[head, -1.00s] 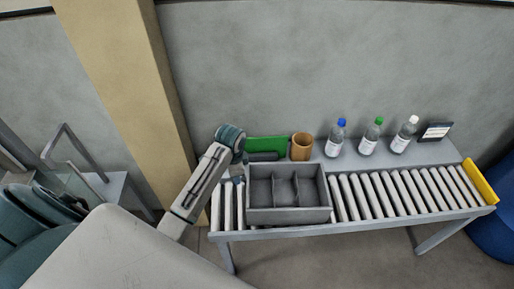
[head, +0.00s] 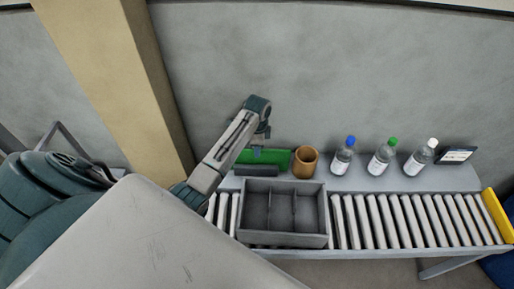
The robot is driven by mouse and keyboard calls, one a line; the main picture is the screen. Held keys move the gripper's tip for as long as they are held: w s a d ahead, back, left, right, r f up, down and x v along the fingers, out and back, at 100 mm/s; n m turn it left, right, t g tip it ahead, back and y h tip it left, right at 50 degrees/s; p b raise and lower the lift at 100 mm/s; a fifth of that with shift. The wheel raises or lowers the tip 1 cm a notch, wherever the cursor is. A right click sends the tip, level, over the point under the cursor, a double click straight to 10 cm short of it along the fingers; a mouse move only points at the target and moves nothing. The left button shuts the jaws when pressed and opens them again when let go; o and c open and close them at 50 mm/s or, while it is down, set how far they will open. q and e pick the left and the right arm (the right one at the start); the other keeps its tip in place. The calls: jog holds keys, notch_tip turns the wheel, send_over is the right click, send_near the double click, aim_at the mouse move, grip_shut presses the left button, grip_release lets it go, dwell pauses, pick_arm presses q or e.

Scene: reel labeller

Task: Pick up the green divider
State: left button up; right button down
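The green divider (head: 276,157) stands upright at the back left of the conveyor table, behind a low dark grey block (head: 258,170). My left arm crosses in front of its left part. My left gripper (head: 259,146) hangs down from the raised wrist, at the divider's top edge in the picture. The fingers are small and dark, so I cannot tell whether they are open or touch the divider. My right gripper is not in view.
A grey box with compartments (head: 242,212) sits on the rollers in front of the divider. A brown cup (head: 306,162) stands just right of it. Bottles with blue (head: 343,157), green (head: 382,160) and white (head: 420,159) caps and a small screen (head: 457,155) stand further right.

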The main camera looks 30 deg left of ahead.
aim_at(256, 160)
pick_arm(q)
jog(key=shift+w+f, duration=0.1)
jog(key=shift+f, duration=0.65)
jog(key=shift+w+a+f+p, duration=0.15)
jog(key=shift+f+p, duration=0.1)
jog(key=shift+f, duration=0.6)
jog(key=shift+s+a+f+p, duration=0.1)
jog(key=shift+f+p, duration=0.1)
jog(key=shift+f, duration=0.6)
jog(key=shift+w+a+f+p, duration=0.15)
jog(key=shift+f+p, duration=0.1)
jog(key=shift+f, duration=0.6)
jog(key=shift+s, duration=0.1)
grip_shut()
